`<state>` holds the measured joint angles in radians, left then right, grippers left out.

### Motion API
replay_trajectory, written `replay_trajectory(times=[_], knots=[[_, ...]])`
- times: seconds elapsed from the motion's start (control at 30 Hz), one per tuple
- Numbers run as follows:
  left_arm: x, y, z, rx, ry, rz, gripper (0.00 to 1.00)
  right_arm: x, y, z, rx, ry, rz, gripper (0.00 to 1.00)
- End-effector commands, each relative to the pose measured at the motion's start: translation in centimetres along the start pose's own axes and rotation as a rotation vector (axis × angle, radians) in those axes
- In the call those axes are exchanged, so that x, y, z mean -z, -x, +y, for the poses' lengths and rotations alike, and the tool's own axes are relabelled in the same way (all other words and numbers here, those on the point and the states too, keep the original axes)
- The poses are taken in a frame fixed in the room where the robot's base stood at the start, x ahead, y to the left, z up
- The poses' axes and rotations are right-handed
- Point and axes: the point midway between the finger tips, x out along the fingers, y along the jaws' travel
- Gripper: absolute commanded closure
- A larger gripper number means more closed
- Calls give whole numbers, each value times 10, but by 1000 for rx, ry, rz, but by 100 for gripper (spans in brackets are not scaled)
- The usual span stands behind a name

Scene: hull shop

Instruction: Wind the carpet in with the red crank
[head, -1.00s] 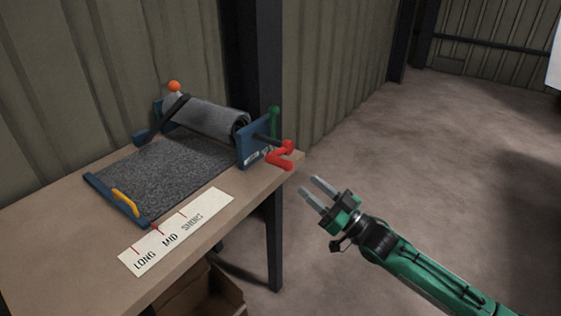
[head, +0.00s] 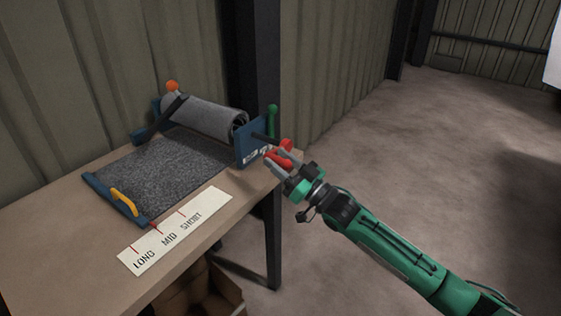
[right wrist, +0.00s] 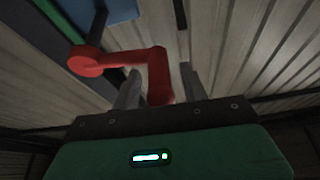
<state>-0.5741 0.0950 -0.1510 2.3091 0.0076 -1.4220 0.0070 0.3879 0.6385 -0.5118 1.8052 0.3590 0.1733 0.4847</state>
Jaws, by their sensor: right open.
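The grey carpet (head: 160,172) lies partly unrolled on the table, the rest wound on a roller (head: 205,116) between blue brackets. Its front bar (head: 108,196) carries a yellow handle. The red crank (head: 286,146) sticks out at the right bracket (head: 249,147). My right gripper (head: 277,162) is at the crank, jaws open. In the right wrist view the crank (right wrist: 120,60) runs across, and its grip (right wrist: 160,78) hangs between the two fingers (right wrist: 162,92). Whether a finger touches it I cannot tell. My left gripper is out of view.
A white strip (head: 175,230) marked LONG, MID and SHORT lies along the table's (head: 60,240) front. A green lever (head: 272,118) stands behind the crank, and an orange knob (head: 172,86) tops the far bracket. A box (head: 205,292) sits below. The floor at right is clear.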

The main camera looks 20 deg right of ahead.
Motion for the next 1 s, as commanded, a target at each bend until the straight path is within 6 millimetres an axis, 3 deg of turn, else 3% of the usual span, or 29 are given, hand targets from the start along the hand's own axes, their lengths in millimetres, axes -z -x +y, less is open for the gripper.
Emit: replay_trajectory(times=[0.13, 0.33, 0.83, 1.0], knots=[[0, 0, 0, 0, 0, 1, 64, 0, 0, 0, 0, 0, 0, 60], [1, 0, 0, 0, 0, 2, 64, 0, 0, 0, 0, 0, 0, 99], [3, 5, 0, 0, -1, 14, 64, -9, 4, 0, 34, 85, -2, 100], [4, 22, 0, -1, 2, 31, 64, -20, 9, 1, 80, 197, -2, 100]])
